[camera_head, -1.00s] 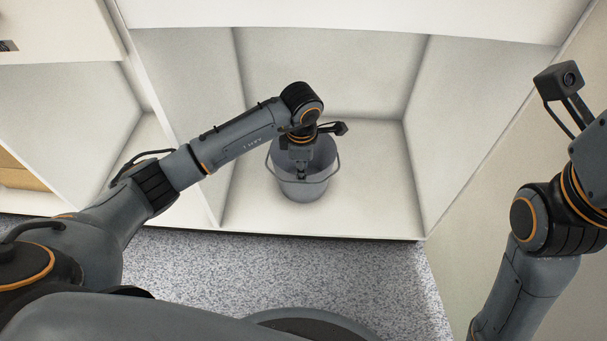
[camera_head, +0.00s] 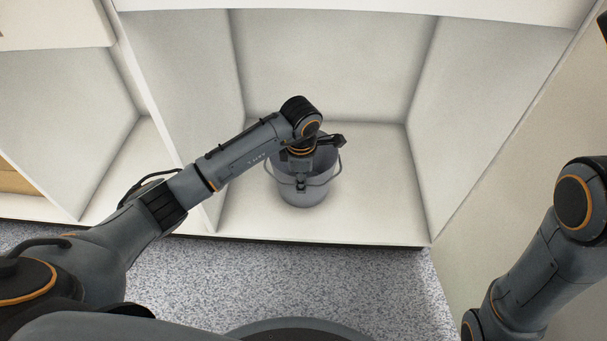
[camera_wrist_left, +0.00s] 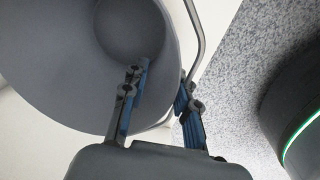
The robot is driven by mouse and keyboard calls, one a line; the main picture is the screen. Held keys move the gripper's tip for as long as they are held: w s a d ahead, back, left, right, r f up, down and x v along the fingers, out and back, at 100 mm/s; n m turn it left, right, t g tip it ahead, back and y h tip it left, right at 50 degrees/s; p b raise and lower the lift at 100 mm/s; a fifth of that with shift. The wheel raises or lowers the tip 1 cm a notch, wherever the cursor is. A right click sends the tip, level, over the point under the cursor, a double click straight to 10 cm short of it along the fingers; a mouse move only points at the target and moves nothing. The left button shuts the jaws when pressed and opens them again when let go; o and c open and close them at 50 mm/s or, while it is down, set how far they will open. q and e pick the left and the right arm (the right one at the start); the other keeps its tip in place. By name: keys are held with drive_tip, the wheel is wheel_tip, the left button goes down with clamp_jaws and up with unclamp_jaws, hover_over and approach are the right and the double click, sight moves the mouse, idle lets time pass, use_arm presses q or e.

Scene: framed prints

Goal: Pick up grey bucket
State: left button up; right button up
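The grey bucket (camera_head: 308,199) stands upright on the floor of a white cubby, in the middle of the head view. Its thin wire handle (camera_head: 338,170) hangs down toward the front. My left gripper (camera_head: 300,184) points down at the bucket's front rim. In the left wrist view, the gripper (camera_wrist_left: 160,92) is open, with one finger in front of the bucket's inside (camera_wrist_left: 65,50) and the other on the outer side by the rim and handle (camera_wrist_left: 197,40). A gap shows between the fingers. My right gripper is out of view.
The cubby has a back wall (camera_head: 330,65) and side walls (camera_head: 185,70) close around the arm. A white top edge (camera_head: 360,17) runs above. Speckled grey carpet (camera_head: 390,285) lies in front. Another open cubby (camera_head: 60,130) is at the left.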

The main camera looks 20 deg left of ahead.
use_arm(q)
drive_tip(key=shift+f, duration=0.3)
idle(0.4)
clamp_jaws()
